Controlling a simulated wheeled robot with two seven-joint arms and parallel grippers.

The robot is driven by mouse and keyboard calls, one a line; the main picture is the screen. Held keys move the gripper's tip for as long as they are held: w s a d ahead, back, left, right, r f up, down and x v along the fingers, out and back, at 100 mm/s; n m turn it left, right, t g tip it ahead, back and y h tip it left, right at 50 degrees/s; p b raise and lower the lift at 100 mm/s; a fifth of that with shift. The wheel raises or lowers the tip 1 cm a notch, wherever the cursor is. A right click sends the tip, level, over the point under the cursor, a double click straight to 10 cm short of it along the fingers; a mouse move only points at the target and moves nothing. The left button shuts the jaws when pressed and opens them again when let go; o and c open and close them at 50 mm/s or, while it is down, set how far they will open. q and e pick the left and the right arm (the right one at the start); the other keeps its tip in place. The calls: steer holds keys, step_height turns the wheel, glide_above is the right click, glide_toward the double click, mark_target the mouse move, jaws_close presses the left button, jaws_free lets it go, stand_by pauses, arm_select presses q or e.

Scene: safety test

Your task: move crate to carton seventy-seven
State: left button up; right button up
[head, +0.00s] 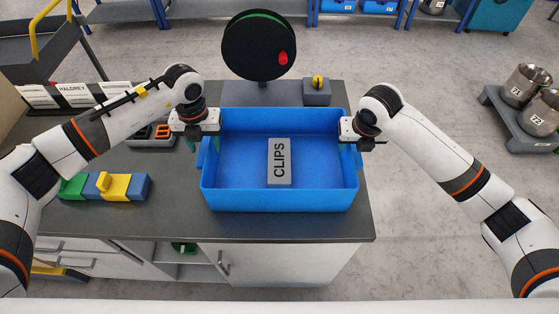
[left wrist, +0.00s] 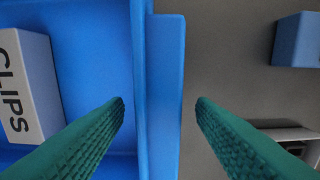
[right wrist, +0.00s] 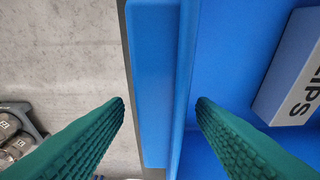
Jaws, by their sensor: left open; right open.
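The blue crate (head: 280,201) sits on the dark grey worktop, with a grey box marked CLIPS (head: 279,162) inside it. My left gripper (head: 196,142) is open at the crate's left side. In the left wrist view its green fingers (left wrist: 160,105) are on either side of the crate's left ledge (left wrist: 166,60). My right gripper (head: 358,147) is open at the crate's right side. In the right wrist view its fingers (right wrist: 160,105) are on either side of the right ledge (right wrist: 152,60). Neither gripper is shut on it. I cannot make out a carton marked 77.
A dark round disc with a red knob (head: 260,45) stands behind the crate. A grey block with a yellow knob (head: 317,92) is beside it. Coloured blocks (head: 115,187) lie left of the crate. Metal pots (head: 526,84) stand on a low cart at right. Floor between is clear.

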arm_select(q)
steer(key=shift+s+f, duration=0.1)
steer(key=shift+f, duration=0.1)
arm_select(e)
steer(key=shift+f, duration=0.2)
arm_select(q)
steer(key=c, duration=1.1)
arm_select(e)
steer(key=c, duration=1.1)
arm_select(q)
jaws_close()
arm_select(e)
jaws_close()
arm_select(q)
steer(key=shift+r, duration=0.1)
arm_select(e)
steer(key=shift+r, duration=0.1)
